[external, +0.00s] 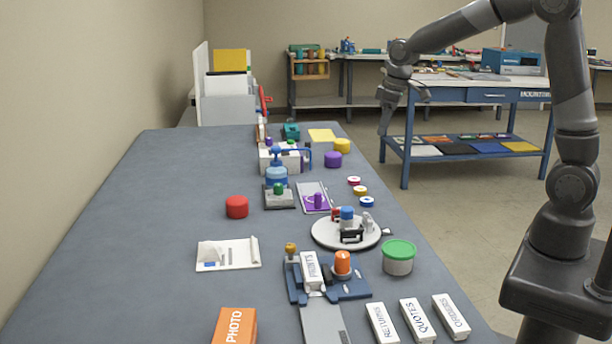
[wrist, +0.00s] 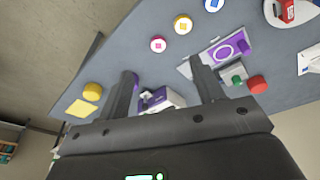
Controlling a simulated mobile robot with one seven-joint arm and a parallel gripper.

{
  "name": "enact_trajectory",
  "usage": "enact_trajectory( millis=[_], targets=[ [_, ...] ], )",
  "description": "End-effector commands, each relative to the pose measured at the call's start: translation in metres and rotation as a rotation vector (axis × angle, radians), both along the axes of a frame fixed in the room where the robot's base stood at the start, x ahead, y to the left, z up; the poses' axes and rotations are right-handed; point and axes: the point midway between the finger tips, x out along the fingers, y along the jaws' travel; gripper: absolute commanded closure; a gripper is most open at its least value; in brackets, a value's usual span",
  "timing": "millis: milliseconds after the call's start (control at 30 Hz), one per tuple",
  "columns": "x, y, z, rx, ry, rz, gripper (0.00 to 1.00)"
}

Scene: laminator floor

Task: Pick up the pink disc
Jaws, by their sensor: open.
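The pink disc (external: 354,181) is a small flat disc with a pale centre. It lies on the blue-grey table near its right edge, at the far end of a row with a yellow-orange disc (external: 360,190) and a blue disc (external: 367,202). In the wrist view the pink disc (wrist: 158,44) shows whole, beyond the fingertips and roughly between them across the picture. My gripper (external: 404,112) is open and empty, raised above and apart from the disc, to its right in the external view. Its two spread fingers (wrist: 162,68) also show in the wrist view.
A purple cylinder (external: 333,160) and a yellow one (external: 342,145) stand behind the discs. A purple stamp on a plate (external: 309,188) lies to their left. A round white turntable (external: 324,236) with items stands nearer. The table edge runs close on the discs' right.

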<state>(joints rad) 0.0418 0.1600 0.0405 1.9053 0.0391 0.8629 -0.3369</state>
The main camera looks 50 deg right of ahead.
Motion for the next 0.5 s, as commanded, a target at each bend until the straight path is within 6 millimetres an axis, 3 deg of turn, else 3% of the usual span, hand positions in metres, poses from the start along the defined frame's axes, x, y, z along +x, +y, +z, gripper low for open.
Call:
enact_trajectory(
  millis=[33,200,500],
  targets=[
    [0.014,0.000,-0.014,0.001,0.018,0.012,0.39],
    [0.048,0.000,-0.050,0.005,0.053,0.055,0.39],
    [0.069,0.001,-0.081,0.008,0.073,0.083,0.39]
  ],
)
